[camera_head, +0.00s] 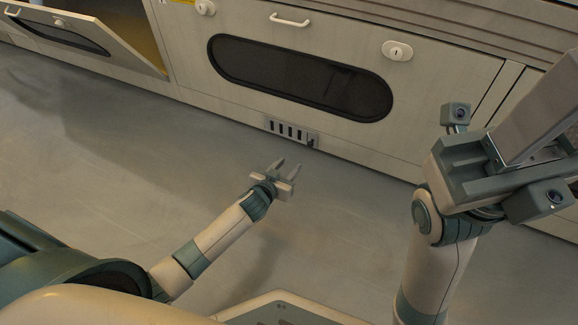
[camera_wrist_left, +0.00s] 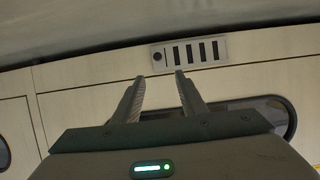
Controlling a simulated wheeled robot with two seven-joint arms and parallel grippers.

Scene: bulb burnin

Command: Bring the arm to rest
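My left arm reaches in from the lower left in the head view, low over the floor. Its gripper (camera_head: 287,165) is open and empty, its two fingers apart and pointing towards the cabinet front. In the left wrist view the same gripper (camera_wrist_left: 160,77) shows a clear gap between its fingers. My right arm stands raised at the right of the head view. Its gripper (camera_head: 535,115) is close to the camera and points up and right; its far end meets the picture edge, and its opening cannot be judged.
A pale cabinet front (camera_head: 420,122) runs across the back, with a dark oval window (camera_head: 300,77) and a small slotted panel (camera_head: 291,131) low down. At upper left a hinged door (camera_head: 85,38) stands open. Grey floor (camera_head: 110,170) is clear around my left arm.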

